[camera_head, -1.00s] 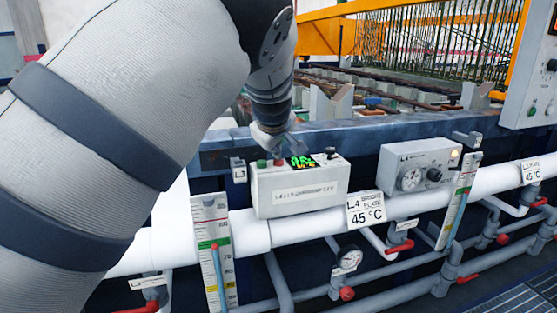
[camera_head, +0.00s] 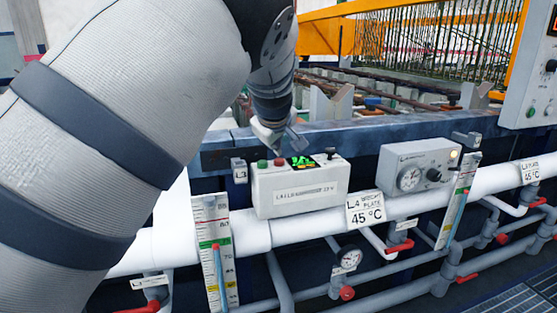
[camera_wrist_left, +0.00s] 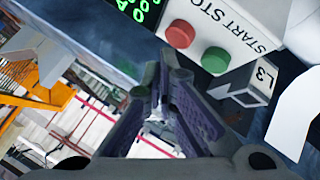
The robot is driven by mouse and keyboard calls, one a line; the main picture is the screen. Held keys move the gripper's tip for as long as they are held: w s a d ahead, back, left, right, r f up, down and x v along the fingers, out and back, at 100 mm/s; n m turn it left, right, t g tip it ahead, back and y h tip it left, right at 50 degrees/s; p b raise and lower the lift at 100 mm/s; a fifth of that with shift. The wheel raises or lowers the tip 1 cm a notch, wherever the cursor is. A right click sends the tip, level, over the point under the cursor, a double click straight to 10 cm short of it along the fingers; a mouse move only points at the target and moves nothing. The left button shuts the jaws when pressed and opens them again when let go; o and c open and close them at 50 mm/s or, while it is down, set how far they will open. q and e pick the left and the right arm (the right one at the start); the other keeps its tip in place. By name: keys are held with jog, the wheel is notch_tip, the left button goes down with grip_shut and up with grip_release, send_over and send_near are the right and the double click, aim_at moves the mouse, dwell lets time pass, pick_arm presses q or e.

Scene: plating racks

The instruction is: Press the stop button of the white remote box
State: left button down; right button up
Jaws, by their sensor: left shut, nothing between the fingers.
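The white remote box (camera_head: 300,196) hangs on the front of the tank line. A green button (camera_head: 262,164), a red button (camera_head: 279,162) and a display with green digits (camera_head: 302,161) are on its top. My left gripper (camera_head: 282,149) is shut and empty, just above and behind the red button, apart from it. In the left wrist view the shut fingers (camera_wrist_left: 170,72) point toward the red button (camera_wrist_left: 180,34), with the green button (camera_wrist_left: 215,60) to the right. START and partly cut-off STOP lettering shows beside the buttons. My right gripper is out of view.
A grey gauge box (camera_head: 415,165) is to the right of the remote box. A white pipe (camera_head: 320,225) runs below both. The tank rim (camera_head: 345,130) lies behind the box. A small L3 tag (camera_head: 239,171) stands at its left.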

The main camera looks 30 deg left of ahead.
aim_at(276, 160)
pick_arm(q)
jog(key=shift+r, duration=2.65)
